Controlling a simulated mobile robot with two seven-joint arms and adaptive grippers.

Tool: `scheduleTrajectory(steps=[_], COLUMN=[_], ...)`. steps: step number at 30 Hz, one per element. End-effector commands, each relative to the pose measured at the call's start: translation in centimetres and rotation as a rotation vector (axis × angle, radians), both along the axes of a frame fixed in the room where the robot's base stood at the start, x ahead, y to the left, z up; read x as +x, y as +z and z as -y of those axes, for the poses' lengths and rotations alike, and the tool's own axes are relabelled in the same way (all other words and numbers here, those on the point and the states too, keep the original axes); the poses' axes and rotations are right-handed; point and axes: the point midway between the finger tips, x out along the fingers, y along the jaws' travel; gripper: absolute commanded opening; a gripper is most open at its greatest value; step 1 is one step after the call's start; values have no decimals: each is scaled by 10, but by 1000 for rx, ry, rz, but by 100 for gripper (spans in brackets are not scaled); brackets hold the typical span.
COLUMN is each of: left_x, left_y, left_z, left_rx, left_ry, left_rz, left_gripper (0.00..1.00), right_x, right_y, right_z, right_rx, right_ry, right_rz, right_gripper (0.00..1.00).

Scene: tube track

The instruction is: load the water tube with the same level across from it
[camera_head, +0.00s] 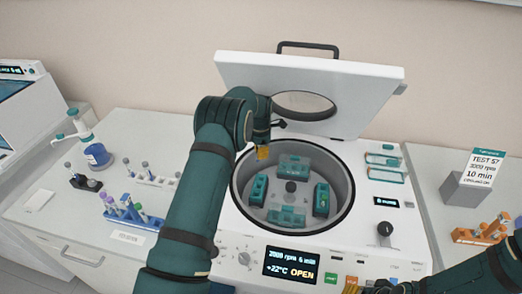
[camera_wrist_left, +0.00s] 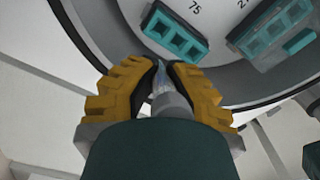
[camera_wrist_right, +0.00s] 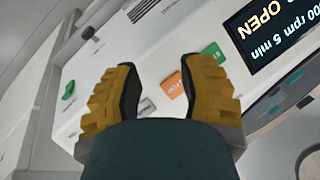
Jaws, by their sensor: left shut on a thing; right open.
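The centrifuge (camera_head: 240,215) has its lid (camera_head: 345,90) raised, and its bowl holds teal buckets around a hub (camera_head: 291,187). My left gripper (camera_head: 263,153) is at the bowl's upper left rim. In the left wrist view, the left gripper (camera_wrist_left: 163,92) is shut on a tube (camera_wrist_left: 168,103) with a grey cap and clear body, near a teal bucket (camera_wrist_left: 173,35) beside the number 75. The liquid level in it cannot be read. My right gripper (camera_wrist_right: 158,92) is open and empty above the front panel; it also shows at the bottom of the head view (camera_head: 368,286).
A blue rack (camera_head: 128,212) with several tubes and a white rack (camera_head: 155,180) stand on the left bench. An orange rack (camera_head: 483,232) and a "TEST 57, 3000 rpm, 10 min" card (camera_head: 484,168) are at right. The display (camera_head: 291,264) reads 2000 rpm, 5 min, OPEN.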

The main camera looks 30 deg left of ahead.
Motion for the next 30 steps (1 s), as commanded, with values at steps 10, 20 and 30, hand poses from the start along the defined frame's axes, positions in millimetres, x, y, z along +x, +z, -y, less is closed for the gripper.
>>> scheduleTrajectory(steps=[10,20,30], left_x=[-1,0,0], left_y=[-24,-45,-45], left_z=[-1,0,0], left_rx=[1,1,1], left_ry=[-3,-4,-4], left_rz=[-1,1,1], left_gripper=[0,0,0], right_x=[0,1,1], right_y=[-14,-24,-24], right_z=[-1,-1,-1], right_rx=[-2,-4,-4], right_ry=[0,-1,-1], right_rz=[0,0,0], right_gripper=[40,40,40])
